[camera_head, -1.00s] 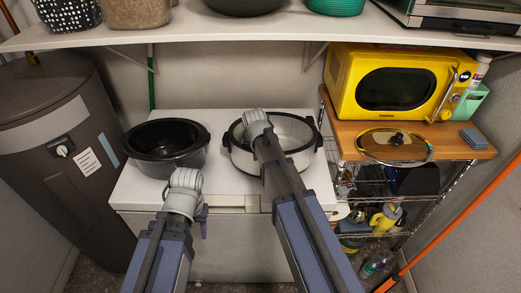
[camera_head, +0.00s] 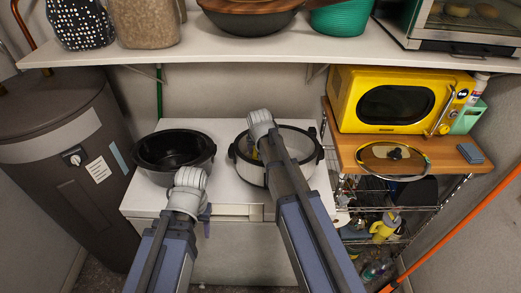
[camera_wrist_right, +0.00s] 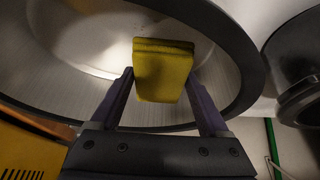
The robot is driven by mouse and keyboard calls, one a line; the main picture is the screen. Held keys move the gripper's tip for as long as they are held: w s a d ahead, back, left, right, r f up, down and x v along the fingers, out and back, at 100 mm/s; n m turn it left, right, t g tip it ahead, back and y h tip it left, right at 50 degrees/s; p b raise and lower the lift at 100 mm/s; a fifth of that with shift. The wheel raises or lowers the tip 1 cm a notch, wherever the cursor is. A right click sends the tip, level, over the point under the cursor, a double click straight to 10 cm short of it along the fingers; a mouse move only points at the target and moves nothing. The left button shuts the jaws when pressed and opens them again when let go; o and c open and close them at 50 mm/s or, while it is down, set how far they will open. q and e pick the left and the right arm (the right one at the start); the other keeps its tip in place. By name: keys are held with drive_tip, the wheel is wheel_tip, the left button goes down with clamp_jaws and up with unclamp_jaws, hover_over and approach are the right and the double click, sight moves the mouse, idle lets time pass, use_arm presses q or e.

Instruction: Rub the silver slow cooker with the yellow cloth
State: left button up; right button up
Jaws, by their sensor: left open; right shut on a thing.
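The silver slow cooker (camera_head: 307,167) stands open on the white top, with a dark rim and dark side handles. Its pale inside wall (camera_wrist_right: 75,55) fills much of the right wrist view. My right gripper (camera_wrist_right: 160,80) is shut on the yellow cloth (camera_wrist_right: 163,76), a folded block between its fingertips, over the cooker's opening. A bit of yellow also shows beside my right arm in the head view. I cannot tell if the cloth touches the cooker. My left gripper (camera_head: 200,212) is open and empty in front of the black pot, its fingers partly hidden.
A black pot (camera_head: 174,155) stands left of the cooker on the white top (camera_head: 225,190). A wooden-topped cart at right holds a yellow microwave (camera_head: 395,102) and a glass lid (camera_head: 393,160). A shelf (camera_head: 240,50) spans overhead. A dark tank (camera_head: 60,165) stands left.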

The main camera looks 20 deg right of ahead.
drive_tip(key=shift+r, duration=0.1)
wheel_tip(320, 180, up, 3)
drive_tip(key=p, duration=0.3)
drive_tip(key=shift+f, duration=0.25)
idle(0.4)
drive_tip(key=shift+f+b, duration=0.75)
drive_tip(key=shift+b, duration=0.15)
drive_tip(key=shift+r+p, duration=0.3)
drive_tip(key=shift+r, duration=0.05)
